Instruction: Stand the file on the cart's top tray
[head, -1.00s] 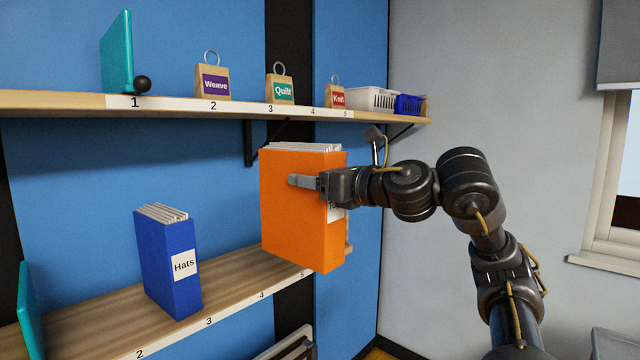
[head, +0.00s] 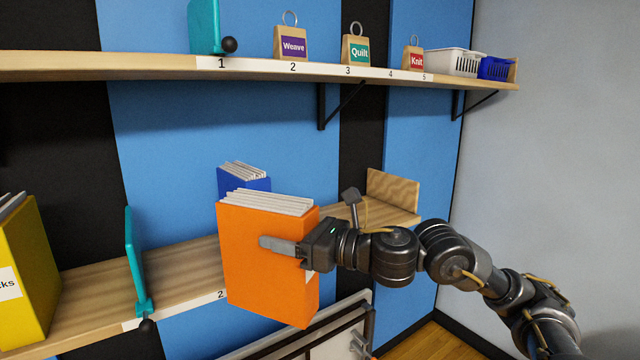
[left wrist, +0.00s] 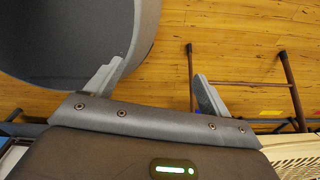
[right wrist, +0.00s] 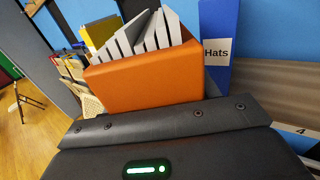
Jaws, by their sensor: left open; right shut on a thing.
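The orange file (head: 262,262) is upright in the head view, in front of the lower shelf, with its white papers showing at the top. My right gripper (head: 285,247) is shut on it and holds it clear of the shelf; its label is mostly hidden. The orange file fills the middle of the right wrist view (right wrist: 145,82). My left gripper (left wrist: 150,88) is open and empty in the left wrist view, above the wooden floor. I cannot make out the cart's top tray for certain in any view.
The blue Hats file (head: 243,178) stands on the lower shelf (head: 185,265), partly hidden behind the orange file. A teal bookend (head: 134,255) and a yellow file (head: 28,270) are further left. The upper shelf (head: 130,66) holds tagged blocks and baskets. A pale framed object (head: 320,335) stands below.

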